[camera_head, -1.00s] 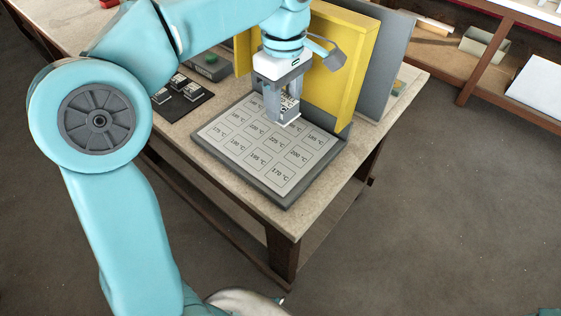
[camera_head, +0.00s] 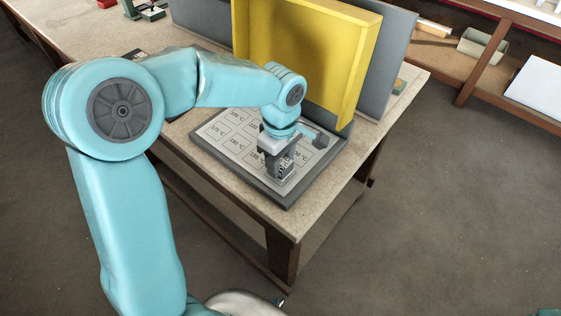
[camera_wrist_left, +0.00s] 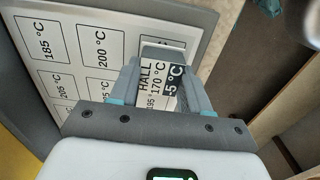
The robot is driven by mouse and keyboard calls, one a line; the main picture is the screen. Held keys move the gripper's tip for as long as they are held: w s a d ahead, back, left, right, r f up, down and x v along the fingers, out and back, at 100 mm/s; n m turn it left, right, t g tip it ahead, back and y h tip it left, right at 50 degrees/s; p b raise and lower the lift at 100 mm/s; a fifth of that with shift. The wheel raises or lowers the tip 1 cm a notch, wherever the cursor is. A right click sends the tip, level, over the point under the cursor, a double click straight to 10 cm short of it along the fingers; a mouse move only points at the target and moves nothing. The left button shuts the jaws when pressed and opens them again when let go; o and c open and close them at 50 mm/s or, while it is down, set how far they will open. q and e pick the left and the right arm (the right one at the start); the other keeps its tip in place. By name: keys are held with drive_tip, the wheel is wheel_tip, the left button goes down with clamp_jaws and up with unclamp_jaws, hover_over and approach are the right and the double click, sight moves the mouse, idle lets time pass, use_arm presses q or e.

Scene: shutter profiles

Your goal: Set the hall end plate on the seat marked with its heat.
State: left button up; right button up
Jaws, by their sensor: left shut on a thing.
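The hall end plate (camera_wrist_left: 158,85) is a small block with a white label reading HALL, with 195 °, 170 °C and a black −5 °C patch. My left gripper (camera_head: 281,170) is shut on it, pointing down over the near right corner of the seat board (camera_head: 232,167). In the left wrist view the gripper (camera_wrist_left: 160,88) covers most of the seat beyond the 200 °C seat (camera_wrist_left: 104,44) in the row starting at the 185 °C seat (camera_wrist_left: 48,53). That seat's mark is hidden. I cannot tell whether the plate touches the board.
A yellow panel (camera_head: 300,45) stands upright along the board's far side, with a grey panel (camera_head: 395,60) behind it. The bench top (camera_head: 200,152) ends close to the board's near edges. Shelves (camera_head: 500,45) stand at the right, beyond open floor.

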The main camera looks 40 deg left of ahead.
use_arm(q)
drive_tip(key=shift+a+f, duration=0.15)
drive_tip(key=shift+f, duration=0.45)
drive_tip(key=shift+f, duration=0.1)
drive_tip(key=o, duration=1)
drive_tip(key=shift+o, duration=0.2)
wheel_tip(320, 180, up, 12)
drive_tip(key=shift+p, duration=0.4)
